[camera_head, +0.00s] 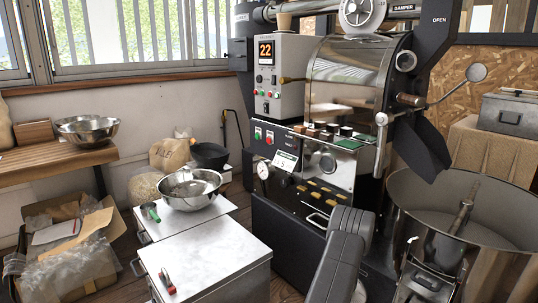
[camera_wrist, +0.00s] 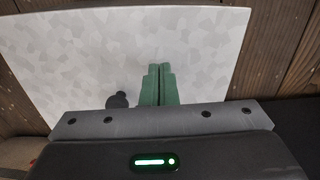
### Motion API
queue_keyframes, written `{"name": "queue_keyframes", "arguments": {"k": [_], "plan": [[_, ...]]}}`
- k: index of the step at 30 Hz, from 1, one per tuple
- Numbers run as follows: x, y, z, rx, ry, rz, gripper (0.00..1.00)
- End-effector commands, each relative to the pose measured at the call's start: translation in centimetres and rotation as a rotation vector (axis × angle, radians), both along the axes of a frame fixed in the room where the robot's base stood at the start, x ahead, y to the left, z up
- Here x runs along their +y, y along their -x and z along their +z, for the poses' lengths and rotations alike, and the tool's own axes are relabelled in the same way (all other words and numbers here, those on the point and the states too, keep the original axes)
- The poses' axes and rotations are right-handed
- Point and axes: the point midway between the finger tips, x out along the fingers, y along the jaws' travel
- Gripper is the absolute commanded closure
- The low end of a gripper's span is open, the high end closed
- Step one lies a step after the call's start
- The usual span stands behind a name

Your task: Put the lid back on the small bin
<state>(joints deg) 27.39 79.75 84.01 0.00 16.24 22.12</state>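Two pale metal-topped bins stand in the head view, a front one (camera_head: 215,255) and a back one (camera_head: 222,205); I cannot tell which is the small bin. A flat, pale mottled panel (camera_wrist: 75,55), possibly the lid, fills much of the wrist view above a plank floor. My gripper (camera_wrist: 158,68) shows its green fingers close together in front of this panel, with nothing visible between them. A dark knob (camera_wrist: 118,100) is just left of the fingers. The gripper is hidden in the head view.
A steel bowl (camera_head: 190,190) and a green-ended item (camera_head: 150,211) are on the back bin. The roaster (camera_head: 350,80) and its round cooling tray (camera_head: 400,205) stand right. A box of bags (camera_head: 75,265) stands left.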

Motion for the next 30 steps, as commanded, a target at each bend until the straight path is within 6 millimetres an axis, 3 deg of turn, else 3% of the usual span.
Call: {"name": "queue_keyframes", "arguments": {"k": [30], "plan": [[0.0,0.0,-1.4,0.000,0.000,0.000,1.00]]}}
